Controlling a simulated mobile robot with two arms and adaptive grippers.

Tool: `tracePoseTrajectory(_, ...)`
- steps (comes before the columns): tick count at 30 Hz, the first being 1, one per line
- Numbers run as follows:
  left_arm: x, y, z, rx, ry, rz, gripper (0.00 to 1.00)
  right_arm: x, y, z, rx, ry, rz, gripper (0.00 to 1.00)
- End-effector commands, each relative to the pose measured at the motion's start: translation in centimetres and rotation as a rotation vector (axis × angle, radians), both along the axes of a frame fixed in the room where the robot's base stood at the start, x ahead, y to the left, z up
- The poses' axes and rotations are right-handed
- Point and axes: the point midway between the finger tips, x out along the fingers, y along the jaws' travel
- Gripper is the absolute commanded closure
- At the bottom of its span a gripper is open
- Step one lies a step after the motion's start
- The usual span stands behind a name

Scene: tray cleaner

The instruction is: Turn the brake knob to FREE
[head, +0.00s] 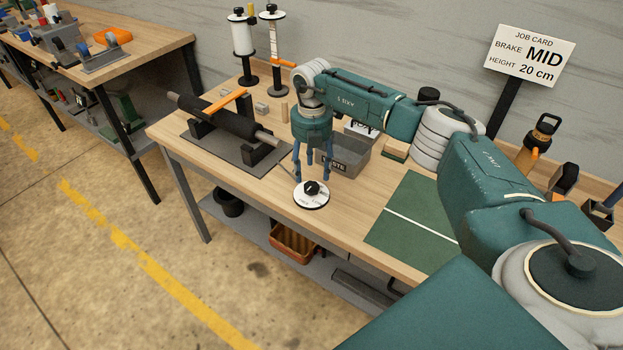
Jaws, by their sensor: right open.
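The brake knob (311,188) is small and black. It sits on a round white dial plate (311,201) near the front edge of the workbench. The dial has lettering too small to read, so I cannot tell the knob's setting. My right gripper (312,176) points down with its blue fingers spread. It is open and empty, just above or behind the knob; contact cannot be told. The job card (531,55) at the back right reads "BRAKE MID, HEIGHT 20 cm". My left gripper is not in view.
A black roller (222,120) in a stand lies left of the dial. A grey waste bin (348,158) stands close behind my right gripper. A green mat (408,205) lies to the right. Two spool stands (243,50) rise at the back. The bench front edge is near the dial.

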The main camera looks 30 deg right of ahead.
Motion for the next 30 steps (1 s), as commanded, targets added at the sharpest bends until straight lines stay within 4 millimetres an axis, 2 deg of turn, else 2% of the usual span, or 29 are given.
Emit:
tracePoseTrajectory(3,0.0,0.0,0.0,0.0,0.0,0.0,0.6,0.1,0.0,2.6,0.0,-0.004,0.001,0.46)
tracePoseTrajectory(10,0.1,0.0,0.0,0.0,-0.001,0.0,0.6,0.1,0.0,5.7,0.0,-0.002,-0.001,0.46)
tracePoseTrajectory(15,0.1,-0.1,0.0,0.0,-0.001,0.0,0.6,0.0,0.0,6.3,0.001,-0.001,-0.001,0.46)
tracePoseTrajectory(30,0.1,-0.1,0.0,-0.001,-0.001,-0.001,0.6,0.0,0.1,6.2,0.004,-0.001,0.001,0.46)
